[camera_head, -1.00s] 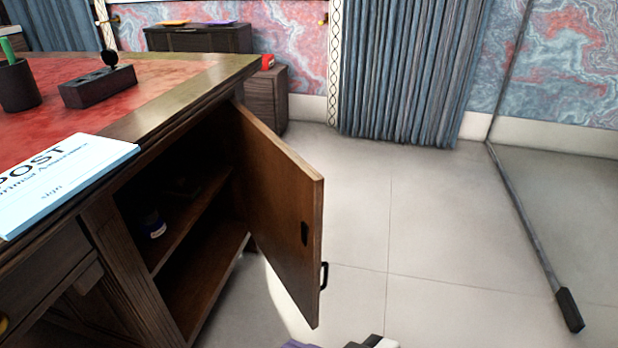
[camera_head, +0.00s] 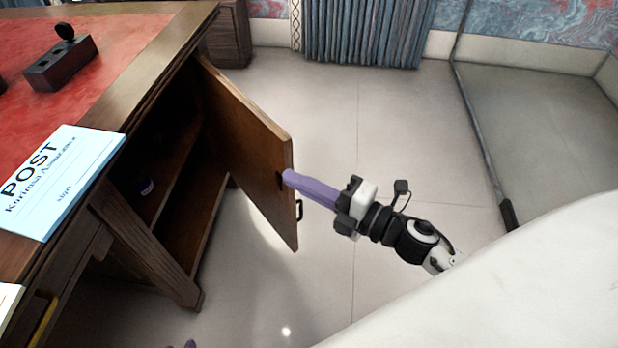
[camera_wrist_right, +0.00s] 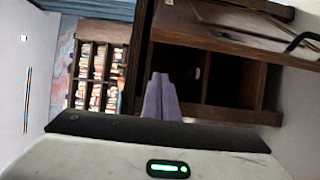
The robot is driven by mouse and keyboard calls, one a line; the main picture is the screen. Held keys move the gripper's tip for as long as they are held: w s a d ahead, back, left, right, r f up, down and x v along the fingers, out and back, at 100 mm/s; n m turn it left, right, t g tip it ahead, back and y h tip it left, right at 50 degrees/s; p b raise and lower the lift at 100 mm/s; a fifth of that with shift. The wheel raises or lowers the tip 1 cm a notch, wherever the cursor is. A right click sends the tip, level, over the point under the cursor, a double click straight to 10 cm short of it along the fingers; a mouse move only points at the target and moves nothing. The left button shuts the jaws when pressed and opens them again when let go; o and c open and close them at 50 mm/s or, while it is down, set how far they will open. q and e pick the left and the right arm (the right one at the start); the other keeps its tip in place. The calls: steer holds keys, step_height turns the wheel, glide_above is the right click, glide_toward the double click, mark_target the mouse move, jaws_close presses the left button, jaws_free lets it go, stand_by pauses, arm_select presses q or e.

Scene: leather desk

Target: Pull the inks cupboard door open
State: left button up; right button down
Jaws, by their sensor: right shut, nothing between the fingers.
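The cupboard door (camera_head: 243,140) is brown wood and stands swung wide open from the desk. Its black handle (camera_head: 299,209) is on the outer face near the free edge; a black handle also shows at the top right of the right wrist view (camera_wrist_right: 302,41). The cupboard's dark inside (camera_head: 182,215) has a shelf, with a small jar (camera_head: 146,187) on it. My right gripper (camera_head: 287,177) has purple fingers, shut and empty, with the tips at the door's free edge above the handle; I cannot tell whether they touch. My left gripper is not clearly in view; only a small purple bit shows at the bottom edge.
The desk (camera_head: 125,60) has a red leather top bearing a dark stamp block (camera_head: 58,62) and a POST paper pad (camera_head: 62,182). Pale tiled floor (camera_head: 390,130) is free right of the door. A glass panel with a dark rail (camera_head: 480,130) stands further right.

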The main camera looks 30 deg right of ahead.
mark_target(290, 159)
steer(key=w, duration=0.6)
steer(key=shift+b, duration=0.35)
steer(key=shift+d, duration=0.45)
steer(key=shift+d, duration=0.1)
